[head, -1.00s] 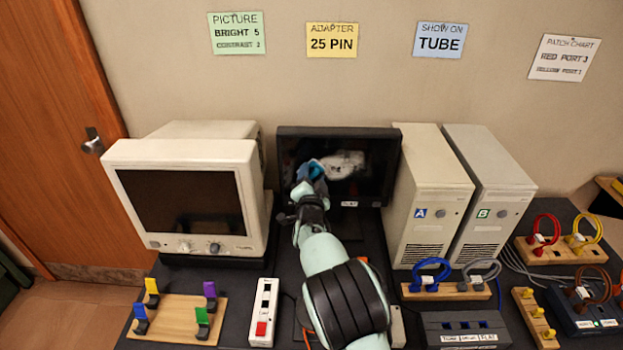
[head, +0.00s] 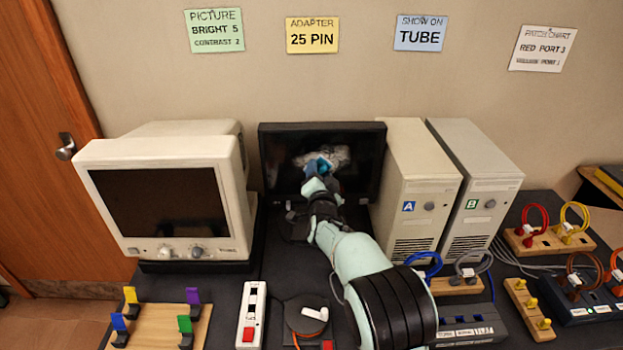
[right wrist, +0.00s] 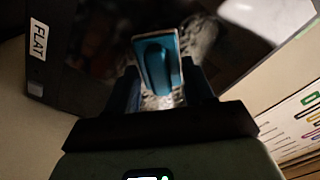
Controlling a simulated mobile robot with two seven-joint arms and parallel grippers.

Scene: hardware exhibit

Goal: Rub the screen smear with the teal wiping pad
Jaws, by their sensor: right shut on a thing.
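The dark flat screen (head: 368,150) stands against the wall, with a pale, whitish smear (head: 338,154) on its middle. My right gripper (head: 317,183) is in front of the screen and shut on the teal wiping pad (head: 322,165). The pad overlaps the lower part of the smear in the head view. In the right wrist view the pad (right wrist: 156,63) sits between the fingers, with the grey smear (right wrist: 203,38) showing behind and beside it. Whether the pad touches the glass I cannot tell. My left gripper is out of view.
A beige tube monitor (head: 160,200) stands left of the screen, and computer towers A (head: 415,180) and B (head: 480,185) stand close on its right. Colored clips on a wooden board (head: 165,330), a white switch strip (head: 252,315) and cable boards (head: 550,235) fill the front and right.

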